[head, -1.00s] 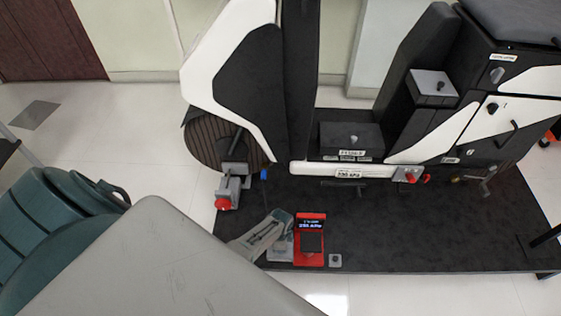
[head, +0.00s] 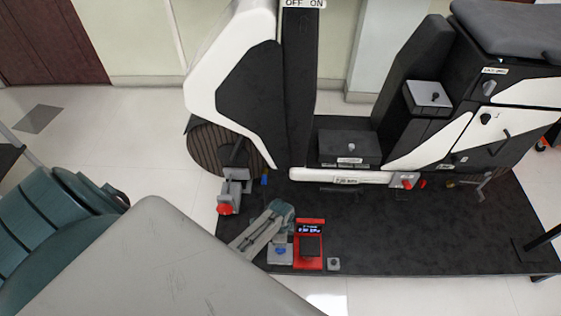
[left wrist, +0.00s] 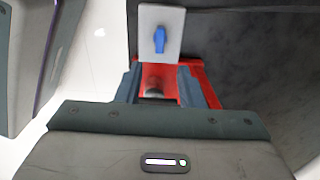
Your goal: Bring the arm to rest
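My left gripper (left wrist: 160,76) is open in the left wrist view, with a finger on each side and a gap between them. Beyond the fingertips is a grey plate with a blue handle (left wrist: 160,38); a gap shows between it and the fingers. In the head view my left arm's grey and teal end part (head: 265,228) is above the front edge of the black platform, beside the grey plate with the blue knob (head: 280,252). The fingers cannot be made out there. My right gripper is in neither view.
A red device with a lit screen (head: 309,245) stands right of the blue knob. A red-knobbed valve (head: 228,200) is behind, to the left. Tall white and black panels rise at the back.

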